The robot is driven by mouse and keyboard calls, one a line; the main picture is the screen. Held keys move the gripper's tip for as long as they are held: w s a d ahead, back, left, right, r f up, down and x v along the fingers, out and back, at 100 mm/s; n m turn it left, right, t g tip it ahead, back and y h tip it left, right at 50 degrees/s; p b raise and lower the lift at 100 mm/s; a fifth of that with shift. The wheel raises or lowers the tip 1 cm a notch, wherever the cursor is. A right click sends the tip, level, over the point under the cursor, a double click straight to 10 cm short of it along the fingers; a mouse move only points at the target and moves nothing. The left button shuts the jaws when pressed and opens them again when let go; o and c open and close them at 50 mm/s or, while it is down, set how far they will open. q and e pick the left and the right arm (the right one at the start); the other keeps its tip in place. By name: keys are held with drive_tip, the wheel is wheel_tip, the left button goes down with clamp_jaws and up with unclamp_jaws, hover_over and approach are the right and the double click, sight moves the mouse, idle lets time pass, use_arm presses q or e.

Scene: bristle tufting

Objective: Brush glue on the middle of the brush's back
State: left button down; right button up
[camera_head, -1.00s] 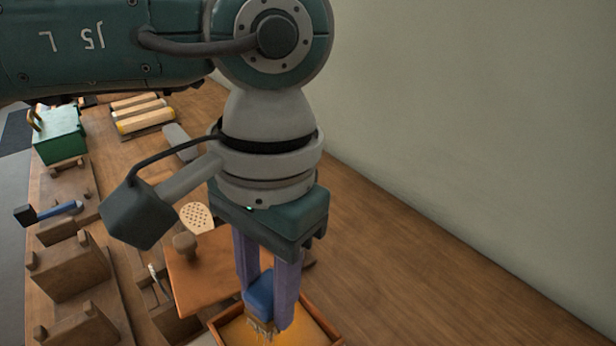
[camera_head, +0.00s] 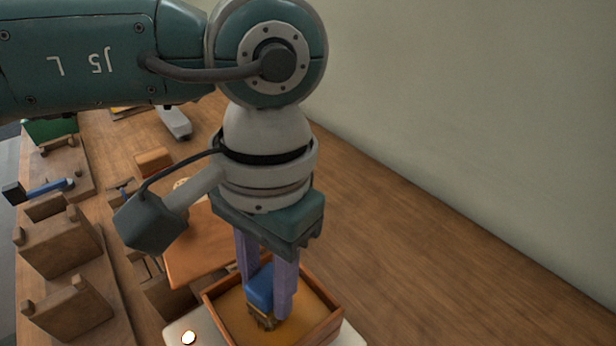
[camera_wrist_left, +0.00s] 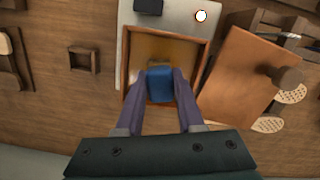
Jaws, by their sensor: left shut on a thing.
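My left gripper (camera_head: 268,290) is shut on a blue-handled glue brush (camera_head: 260,285), which points bristles-down inside an open wooden box of amber glue (camera_head: 325,322). In the left wrist view the gripper (camera_wrist_left: 160,80) has the blue handle (camera_wrist_left: 160,86) between its fingers, over the glue box (camera_wrist_left: 205,62). I cannot tell how deep the bristles reach. A pale perforated brush back (camera_wrist_left: 292,94) lies by the lid in the left wrist view, partly covered; a second pale perforated piece (camera_wrist_left: 268,125) lies nearby. My right gripper is not in view.
A pale plate with a lit lamp (camera_head: 188,337) is under the box. A brown lid (camera_head: 195,255) with a knob (camera_wrist_left: 288,77) lies beside it. Wooden stands (camera_head: 60,240) and a blue-handled tool (camera_head: 45,190) are at left. The bench right of the box is clear.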

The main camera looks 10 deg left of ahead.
use_arm(q)
drive_tip(key=shift+f+b, duration=0.5)
drive_tip(key=shift+b, duration=0.1)
idle(0.6)
drive_tip(key=shift+f+b, duration=0.15)
drive_tip(key=shift+b, duration=0.25)
idle(1.5)
drive_tip(key=shift+a, duration=0.1)
drive_tip(key=shift+r+p, duration=2)
drive_tip(key=shift+r, duration=1.65)
drive_tip(key=w+a+r+n+p, duration=0.1)
drive_tip(key=a+r+p, duration=0.1)
drive_tip(key=r, duration=0.5)
drive_tip(key=w+a+r+n+p, duration=0.1)
drive_tip(key=w+a+r+p, duration=0.15)
drive_tip(key=r, duration=0.35)
wheel_tip(320, 180, up, 51)
drive_tip(key=n+p, duration=0.3)
drive_tip(key=p, duration=3.9)
hover_over(261, 286)
drive_tip(key=w+a, duration=0.3)
drive_tip(key=a, duration=0.5)
drive_tip(key=shift+s+d+r+h, duration=0.15)
drive_tip(key=shift+s+h, duration=0.1)
drive_tip(key=shift+h, duration=0.05)
